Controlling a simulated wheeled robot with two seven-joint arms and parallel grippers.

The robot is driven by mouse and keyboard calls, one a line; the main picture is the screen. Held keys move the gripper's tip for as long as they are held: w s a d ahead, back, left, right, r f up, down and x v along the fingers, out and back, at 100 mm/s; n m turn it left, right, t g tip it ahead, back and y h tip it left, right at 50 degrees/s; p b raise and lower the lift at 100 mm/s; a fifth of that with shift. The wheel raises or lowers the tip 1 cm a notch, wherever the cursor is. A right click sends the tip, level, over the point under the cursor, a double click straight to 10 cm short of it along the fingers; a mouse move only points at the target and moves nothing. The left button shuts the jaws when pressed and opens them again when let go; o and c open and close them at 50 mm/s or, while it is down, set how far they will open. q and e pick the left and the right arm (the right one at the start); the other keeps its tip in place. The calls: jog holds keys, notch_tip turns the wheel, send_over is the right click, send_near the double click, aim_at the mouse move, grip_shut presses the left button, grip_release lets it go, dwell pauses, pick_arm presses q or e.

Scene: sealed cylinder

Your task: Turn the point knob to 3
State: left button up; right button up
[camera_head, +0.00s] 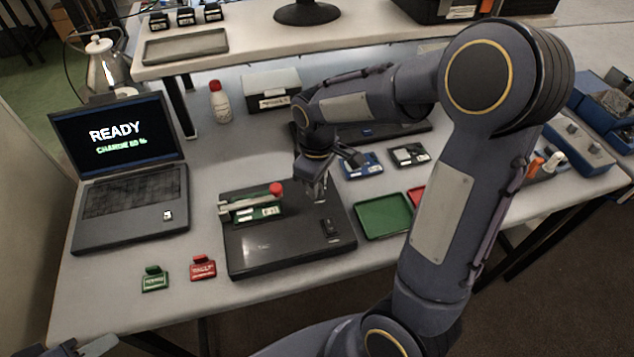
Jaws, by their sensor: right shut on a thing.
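My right gripper (319,195) points down over the device's right back part and is shut on the point knob. The gripper hides most of the knob, and its number marks cannot be read. A small part of my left gripper (82,346) shows at the bottom left corner, away from the device; its jaws are unclear.
A laptop (130,200) with a lit READY screen stands left. Green (154,279) and red (203,267) tags lie in front. A green tray (384,216) lies close to the device's right. A bottle (220,103) and white box (271,90) stand behind. My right arm covers the table's right part.

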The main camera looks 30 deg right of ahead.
jog(key=shift+m, duration=1.2)
jog(key=o, duration=1)
notch_tip(320, 180, up, 8)
jog(key=shift+f, duration=0.1)
